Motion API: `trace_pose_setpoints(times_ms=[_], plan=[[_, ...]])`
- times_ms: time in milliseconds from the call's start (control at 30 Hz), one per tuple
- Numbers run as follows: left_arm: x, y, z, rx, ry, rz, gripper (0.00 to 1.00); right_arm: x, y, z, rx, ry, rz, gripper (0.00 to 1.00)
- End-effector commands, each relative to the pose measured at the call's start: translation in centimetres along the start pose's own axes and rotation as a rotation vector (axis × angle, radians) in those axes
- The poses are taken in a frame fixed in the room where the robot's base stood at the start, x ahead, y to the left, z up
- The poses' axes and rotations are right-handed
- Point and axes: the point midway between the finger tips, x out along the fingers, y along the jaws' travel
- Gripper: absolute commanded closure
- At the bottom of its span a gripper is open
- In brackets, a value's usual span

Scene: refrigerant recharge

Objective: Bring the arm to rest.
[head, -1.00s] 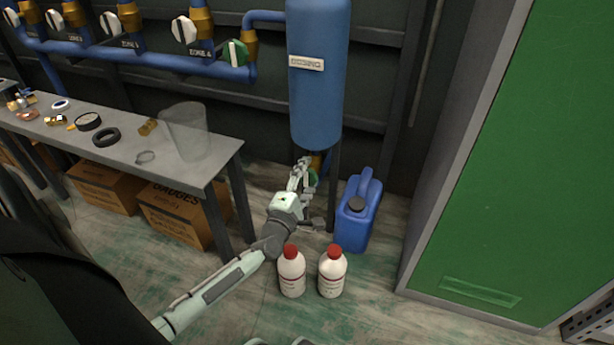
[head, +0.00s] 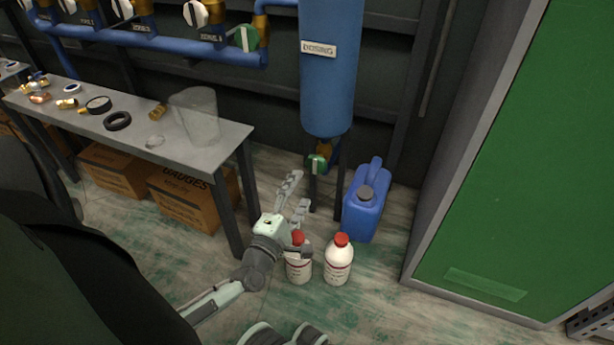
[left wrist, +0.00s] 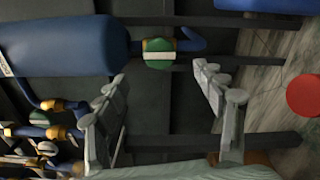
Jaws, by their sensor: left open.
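My left gripper (head: 295,195) is open and empty in the head view. It is in front of the dosing tank (head: 330,80), apart from the green-handled valve (head: 317,163) under that tank. In the left wrist view, the two fingers (left wrist: 165,95) stand wide apart with nothing between them. The green valve handle (left wrist: 159,53) shows beyond them with its white bar. My left wrist partly hides a white bottle with a red cap (head: 299,268). I cannot tell whether they touch.
A second red-capped bottle (head: 338,262) and a blue jerrycan (head: 364,205) stand on the floor to the right. A grey table (head: 180,148) with small parts and a clear cylinder is at left, boxes (head: 190,198) beneath it. A green cabinet (head: 530,170) stands at right.

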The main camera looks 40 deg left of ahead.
Motion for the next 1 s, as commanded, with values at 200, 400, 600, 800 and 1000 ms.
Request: trace_pose_setpoints(times_ms=[200,400,600,800,1000], plan=[[-1.3,0.1,0.0,0.0,-0.001,0.001,0.31,0.0,0.0,0.0,0.0,0.0,-0.001,1.0],[-1.3,0.1,0.0,0.0,-0.001,0.001,0.31,0.0,0.0,0.0,0.0,0.001,0.0,1.0],[-1.3,0.0,0.0,0.0,0.0,0.001,0.31,0.0,0.0,0.0,0.0,0.001,0.0,1.0],[-1.0,0.8,0.7,0.017,-0.011,0.02,0.31,0.0,0.0,0.0,0.0,0.0,-0.001,1.0],[0.8,8.5,6.9,0.203,-0.089,0.222,0.31,0.0,0.0,0.0,0.0,0.001,-0.001,1.0]])
